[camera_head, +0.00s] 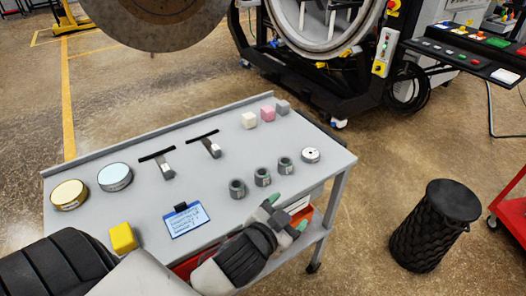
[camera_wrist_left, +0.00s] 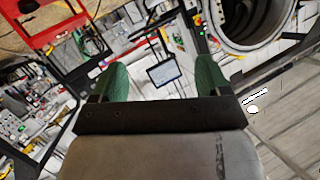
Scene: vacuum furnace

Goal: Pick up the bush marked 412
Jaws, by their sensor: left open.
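Three dark grey ring-shaped bushes stand in a row on the grey table in the head view: the left one (camera_head: 237,188), the middle one (camera_head: 262,177) and the right one (camera_head: 286,165). Their markings are too small to read, so I cannot tell which is 412. My left gripper (camera_head: 287,213) is by the table's front edge, nearer the camera than the bushes and apart from them. Its green fingertips also show in the left wrist view (camera_wrist_left: 162,80), spread apart with nothing between them. No bush is recognisable in that view. My right gripper is not in view.
The table (camera_head: 215,160) also holds a white disc (camera_head: 310,155), small blocks (camera_head: 267,113), two T-shaped pieces (camera_head: 210,145), round tins (camera_head: 115,177), a clipboard (camera_head: 186,219) and a yellow block (camera_head: 123,238). A black bin (camera_head: 435,225) stands to the right.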

